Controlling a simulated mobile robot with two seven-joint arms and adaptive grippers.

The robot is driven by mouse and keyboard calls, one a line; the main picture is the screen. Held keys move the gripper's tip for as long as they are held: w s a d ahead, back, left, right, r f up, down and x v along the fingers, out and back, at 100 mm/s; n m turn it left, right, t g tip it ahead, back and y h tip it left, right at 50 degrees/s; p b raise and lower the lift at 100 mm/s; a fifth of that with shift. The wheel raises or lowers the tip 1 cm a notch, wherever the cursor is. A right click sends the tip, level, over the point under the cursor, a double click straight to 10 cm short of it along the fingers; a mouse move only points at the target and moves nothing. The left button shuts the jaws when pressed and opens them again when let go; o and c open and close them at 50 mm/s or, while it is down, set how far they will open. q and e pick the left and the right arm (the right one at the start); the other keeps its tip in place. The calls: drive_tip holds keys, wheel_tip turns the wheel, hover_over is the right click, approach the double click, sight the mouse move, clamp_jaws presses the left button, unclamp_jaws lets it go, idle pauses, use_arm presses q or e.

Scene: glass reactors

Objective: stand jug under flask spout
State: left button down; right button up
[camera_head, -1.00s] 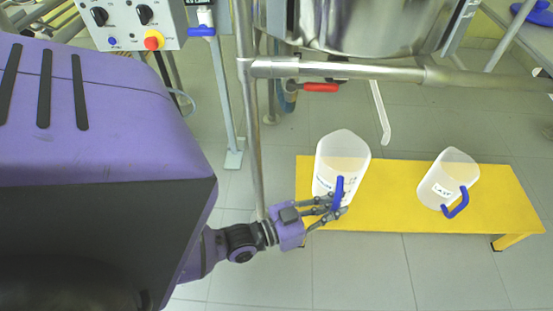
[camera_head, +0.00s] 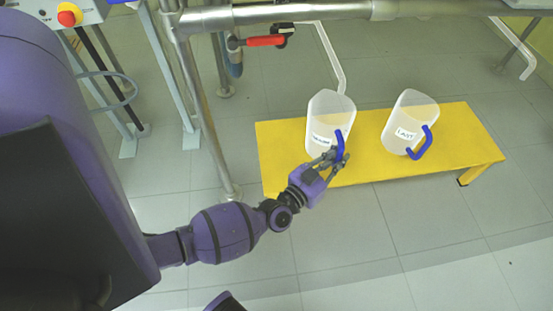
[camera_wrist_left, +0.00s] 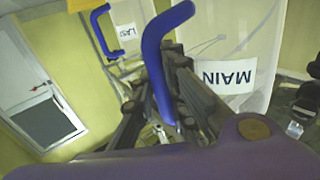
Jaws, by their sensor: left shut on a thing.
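The jug labelled MAIN (camera_head: 321,128) is a translucent white jug with a blue handle, upright at the left part of the yellow bench (camera_head: 466,150). I cannot tell whether its base touches the bench. My left gripper (camera_head: 336,162) is shut on its handle, which also shows in the left wrist view (camera_wrist_left: 152,60). A pale bent spout (camera_head: 331,58) comes down from above, its lower end near the back right of the jug's mouth in the picture. Whether it is directly over the mouth is unclear. The flask is above the frame. My right gripper is not in view.
A second jug labelled LAST (camera_head: 408,125), with a blue handle, stands on the bench to the right. A steel frame (camera_head: 280,14) with a red-handled valve (camera_head: 264,41) is behind and left. Another pale spout (camera_head: 516,48) hangs at the far right. Floor in front is clear.

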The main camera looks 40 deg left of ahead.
use_arm(q)
drive_tip(key=shift+w, duration=1.1)
wheel_tip(320, 180, down, 4)
drive_tip(key=b, duration=0.3)
drive_tip(key=c, duration=1.8)
unclamp_jaws()
drive_tip(key=shift+c, duration=0.2)
drive_tip(key=shift+o, duration=0.4)
